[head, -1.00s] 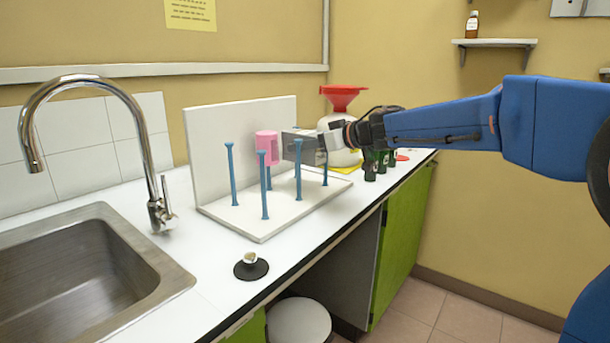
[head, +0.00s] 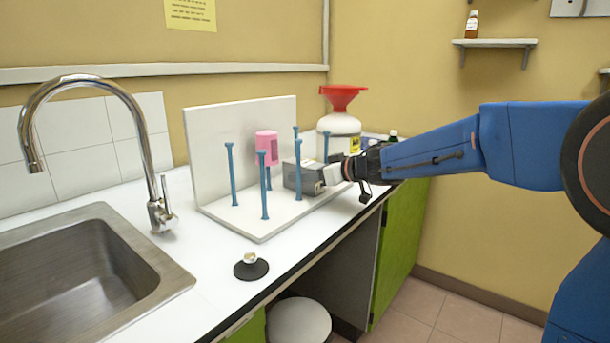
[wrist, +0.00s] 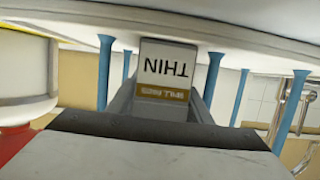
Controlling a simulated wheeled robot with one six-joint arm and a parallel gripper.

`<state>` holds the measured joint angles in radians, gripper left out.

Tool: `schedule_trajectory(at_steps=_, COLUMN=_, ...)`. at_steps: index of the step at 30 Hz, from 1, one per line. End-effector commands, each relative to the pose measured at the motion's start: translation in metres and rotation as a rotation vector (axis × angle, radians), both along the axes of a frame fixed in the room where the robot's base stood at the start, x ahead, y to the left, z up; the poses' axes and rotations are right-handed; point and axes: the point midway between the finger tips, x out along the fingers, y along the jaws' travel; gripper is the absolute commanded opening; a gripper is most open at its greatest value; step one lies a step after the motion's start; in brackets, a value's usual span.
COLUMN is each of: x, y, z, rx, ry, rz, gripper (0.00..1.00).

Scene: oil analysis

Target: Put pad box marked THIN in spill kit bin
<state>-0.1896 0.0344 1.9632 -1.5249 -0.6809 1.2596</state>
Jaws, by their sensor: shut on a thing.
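The pad box (wrist: 165,68) carries a white label reading THIN over a brown band; it appears upside down in the wrist view. Its labelled face shows between the dark grey fingers of my gripper (wrist: 163,92), which is shut on it. In the head view my gripper (head: 305,178) is low over the right side of the white pegged rack (head: 262,232), beside the blue pegs. I cannot tell whether the box touches the rack base. No spill kit bin is clearly marked; a round white thing (head: 299,320) stands under the counter.
Several blue pegs (head: 264,185) stand close around my gripper. A pink container (head: 267,147) is behind them. The sink (head: 75,265) is at left; a black-based knob (head: 251,267) lies on the counter.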

Motion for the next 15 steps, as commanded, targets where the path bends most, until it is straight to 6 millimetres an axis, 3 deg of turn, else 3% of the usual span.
schedule_trajectory(at_steps=4, x=-0.0001, y=0.0, z=-0.0025, rx=0.0, ry=0.0, rz=0.0, gripper=0.19)
schedule_trajectory(at_steps=5, x=0.0, y=-0.0001, z=-0.0023, rx=-0.001, ry=-0.001, rz=0.0, gripper=0.52)
schedule_trajectory(at_steps=15, x=0.0, y=0.0, z=-0.0004, rx=-0.001, ry=-0.001, rz=0.0, gripper=0.53)
